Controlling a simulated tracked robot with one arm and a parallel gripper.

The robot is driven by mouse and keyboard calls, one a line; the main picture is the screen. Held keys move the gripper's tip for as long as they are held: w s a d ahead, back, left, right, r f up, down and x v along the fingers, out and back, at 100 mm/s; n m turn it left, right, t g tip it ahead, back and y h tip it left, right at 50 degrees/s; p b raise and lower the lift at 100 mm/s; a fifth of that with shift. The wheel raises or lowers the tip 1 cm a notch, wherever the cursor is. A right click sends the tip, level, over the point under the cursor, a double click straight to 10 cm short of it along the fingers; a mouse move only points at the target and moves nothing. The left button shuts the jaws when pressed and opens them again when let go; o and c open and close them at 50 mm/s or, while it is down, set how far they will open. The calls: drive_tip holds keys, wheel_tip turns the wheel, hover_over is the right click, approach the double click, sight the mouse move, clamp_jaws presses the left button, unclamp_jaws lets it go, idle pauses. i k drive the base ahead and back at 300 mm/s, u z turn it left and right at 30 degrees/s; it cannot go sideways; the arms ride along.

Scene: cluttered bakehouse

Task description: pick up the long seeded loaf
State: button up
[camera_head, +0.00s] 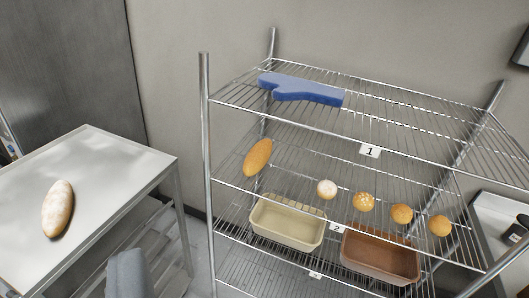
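A long golden-brown loaf (257,157) lies at the left end of the middle rack shelf, close to the left post. Its surface looks faintly speckled, but it is too small to be sure of seeds. Another long loaf (57,208), paler and patched with white like flour, lies on the light-topped table (110,168) at the left. My gripper is not in view, so its state and its place relative to the loaves do not show.
The wire rack (205,130) holds a blue angular object (303,90) on top. Several small round rolls (364,201) share the middle shelf. A cream tin (288,223) and a brown tin (380,255) stand below.

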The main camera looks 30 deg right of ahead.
sight(259, 154)
drive_tip(key=i, duration=0.85)
drive_tip(key=u, duration=0.05)
